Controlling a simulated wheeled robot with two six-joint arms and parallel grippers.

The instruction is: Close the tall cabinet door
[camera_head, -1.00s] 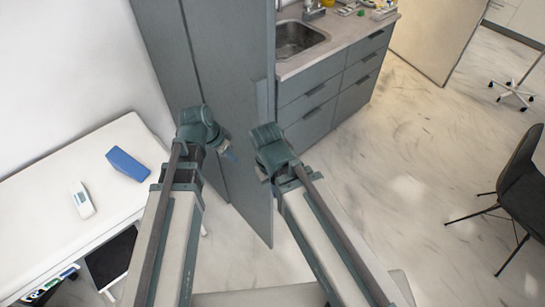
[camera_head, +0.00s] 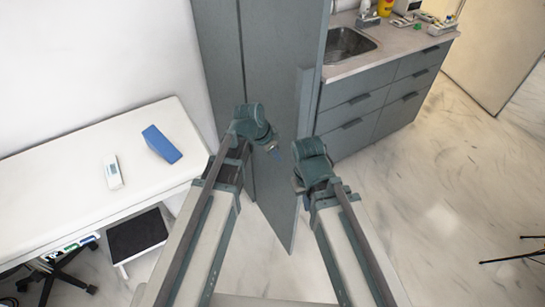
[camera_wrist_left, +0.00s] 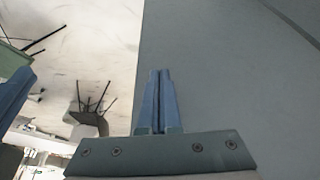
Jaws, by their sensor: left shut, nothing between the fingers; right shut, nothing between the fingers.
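The tall grey cabinet (camera_head: 217,60) stands at the upper middle of the head view. Its door (camera_head: 279,205) stands open, with its lower corner pointing towards me. A vertical handle strip (camera_head: 305,100) shows near the door's free edge. My left gripper (camera_head: 277,152) is shut and empty in front of the door's face. In the left wrist view its closed blue fingers (camera_wrist_left: 159,100) overlap the grey door panel (camera_wrist_left: 235,80) near its edge; contact cannot be told. My right gripper (camera_head: 301,195) is shut and empty beside the door's free edge, lower in the picture.
A grey drawer counter (camera_head: 365,100) with a sink (camera_head: 347,44) stands right of the door. A white examination couch (camera_head: 60,150) with a blue block (camera_head: 161,144) is at the left. Open floor (camera_head: 440,190) lies to the right. Chair legs (camera_head: 515,250) show at the right edge.

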